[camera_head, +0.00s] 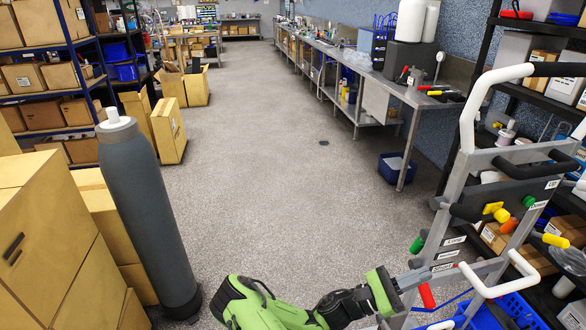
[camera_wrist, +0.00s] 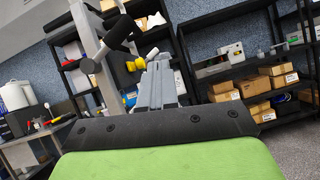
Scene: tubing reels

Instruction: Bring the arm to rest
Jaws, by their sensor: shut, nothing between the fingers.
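My arm (camera_head: 265,308), green with black joints, reaches in from the bottom of the head view and points right. My gripper (camera_head: 440,271) is at its end, low in front of the grey metal rack (camera_head: 455,185). In the wrist view my gripper (camera_wrist: 158,68) shows as grey fingers close together beyond the black plate, with nothing held. The rack's posts and black arm stand just behind it in that view. I cannot tell whether the gripper touches the rack.
The rack has white bent tubes, colored-tipped pegs and labels. A grey cylinder (camera_head: 147,210) and cardboard boxes (camera_head: 45,235) stand at left. A blue bin (camera_head: 398,168) sits by the long bench (camera_head: 435,97). Shelves line both sides. The middle floor (camera_head: 265,150) is clear.

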